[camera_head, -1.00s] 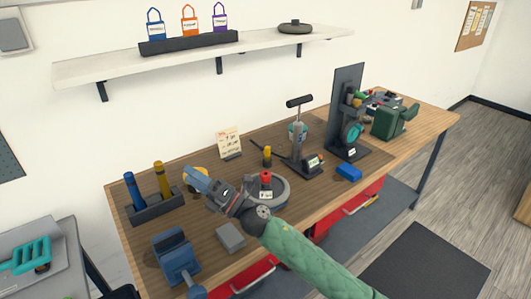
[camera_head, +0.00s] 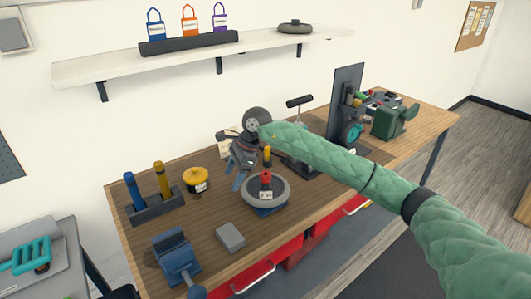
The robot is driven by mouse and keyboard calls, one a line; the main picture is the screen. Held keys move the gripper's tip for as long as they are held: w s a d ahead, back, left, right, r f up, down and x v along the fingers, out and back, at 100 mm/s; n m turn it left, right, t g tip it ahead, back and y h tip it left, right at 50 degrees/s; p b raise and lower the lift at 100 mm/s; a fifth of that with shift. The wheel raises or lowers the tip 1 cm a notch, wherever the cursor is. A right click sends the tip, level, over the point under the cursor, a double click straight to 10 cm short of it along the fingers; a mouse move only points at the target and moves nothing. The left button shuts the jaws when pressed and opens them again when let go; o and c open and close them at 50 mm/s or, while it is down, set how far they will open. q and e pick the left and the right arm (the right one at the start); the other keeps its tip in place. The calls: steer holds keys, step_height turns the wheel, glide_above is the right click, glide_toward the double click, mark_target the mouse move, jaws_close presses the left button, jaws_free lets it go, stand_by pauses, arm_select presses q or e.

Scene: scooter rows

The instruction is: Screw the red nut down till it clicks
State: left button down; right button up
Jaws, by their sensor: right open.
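The red nut (camera_head: 265,178) sits on top of a post in the middle of a round grey wheel-like ring (camera_head: 281,196) with a blue base, on the wooden bench. A small pale label shows just below the red part. My right gripper (camera_head: 238,182) hangs just left of and behind the nut, blue fingers pointing down. It is open, and I see nothing between its fingers. It appears apart from the nut; its exact height is hard to tell. My left gripper is not in view.
A yellow tin (camera_head: 196,180), a grey block (camera_head: 230,237), a blue vise (camera_head: 177,260) and a holder with two tubes (camera_head: 155,206) stand on the left part of the bench (camera_head: 205,215). Behind my right arm stand a T-handled pump (camera_head: 300,102) and a dark upright stand (camera_head: 346,95).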

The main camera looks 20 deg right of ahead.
mark_target(266, 171)
steer(key=w+d+r+h, duration=0.1)
steer(key=d, duration=0.3)
steer(key=w+d+r+h, duration=0.1)
steer(key=d+h, duration=0.1)
steer(key=d, duration=0.1)
steer(key=w+d+r+h, duration=0.1)
steer(key=d+h, duration=0.1)
steer(key=d, duration=0.2)
steer(key=shift+w+d+p, duration=0.35)
step_height(266, 171, down, 6)
steer(key=p, duration=0.2)
steer(key=shift+r+p, duration=0.2)
steer(key=shift+p, duration=0.15)
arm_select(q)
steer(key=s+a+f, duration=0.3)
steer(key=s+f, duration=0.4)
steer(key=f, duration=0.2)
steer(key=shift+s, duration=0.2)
arm_select(e)
steer(key=shift+f, duration=0.7)
